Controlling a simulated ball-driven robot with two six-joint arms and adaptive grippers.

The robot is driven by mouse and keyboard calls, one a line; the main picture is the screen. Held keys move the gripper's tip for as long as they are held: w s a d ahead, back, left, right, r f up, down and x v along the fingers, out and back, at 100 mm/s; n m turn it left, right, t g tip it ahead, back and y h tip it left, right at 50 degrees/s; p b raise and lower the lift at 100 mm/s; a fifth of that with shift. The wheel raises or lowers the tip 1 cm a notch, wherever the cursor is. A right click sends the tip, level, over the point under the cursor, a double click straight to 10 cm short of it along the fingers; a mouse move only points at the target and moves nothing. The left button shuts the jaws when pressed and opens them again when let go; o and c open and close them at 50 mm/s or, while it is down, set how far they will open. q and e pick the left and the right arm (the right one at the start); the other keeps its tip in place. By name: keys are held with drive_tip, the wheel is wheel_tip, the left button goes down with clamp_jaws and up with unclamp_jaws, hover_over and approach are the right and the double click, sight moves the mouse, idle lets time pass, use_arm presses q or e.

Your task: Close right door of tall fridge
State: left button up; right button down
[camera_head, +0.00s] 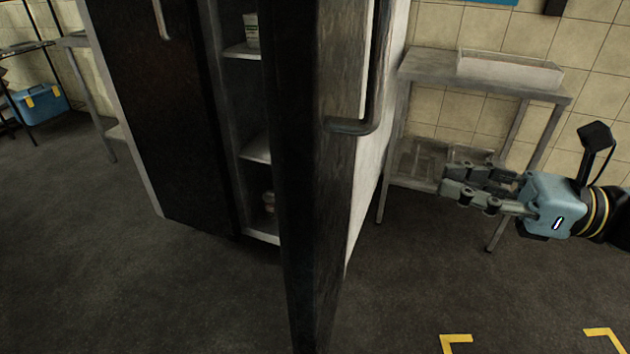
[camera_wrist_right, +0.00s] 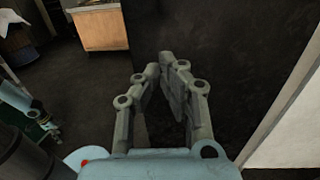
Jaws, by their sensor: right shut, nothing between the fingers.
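The tall fridge (camera_head: 160,110) is dark and stands left of centre in the head view. Its right door (camera_head: 330,190) stands open, swung out toward me, with a metal handle (camera_head: 376,90) on its outer face. Shelves (camera_head: 257,147) with small containers show inside through the gap. The left door looks closed. My right gripper (camera_head: 460,188) is shut and empty, to the right of the open door and apart from it. It also shows in the right wrist view (camera_wrist_right: 158,75), fingers close together, over a dark surface. My left gripper is not in view.
A metal side table (camera_head: 425,65) with a shallow tray (camera_head: 510,72) stands against the tiled wall, behind my right gripper. A blue box (camera_head: 40,103) is at the far left. The dark floor (camera_head: 150,290) is clear, with yellow corner marks (camera_head: 456,340) at the lower right.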

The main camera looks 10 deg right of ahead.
drive_tip(key=p, duration=0.1)
approach(331, 161)
drive_tip(key=shift+n, duration=0.3)
drive_tip(key=x, duration=0.6)
drive_tip(key=shift+a+r, duration=0.15)
drive_tip(key=shift+a, duration=0.1)
drive_tip(key=shift+w+a, duration=0.2)
drive_tip(key=shift+a, duration=0.15)
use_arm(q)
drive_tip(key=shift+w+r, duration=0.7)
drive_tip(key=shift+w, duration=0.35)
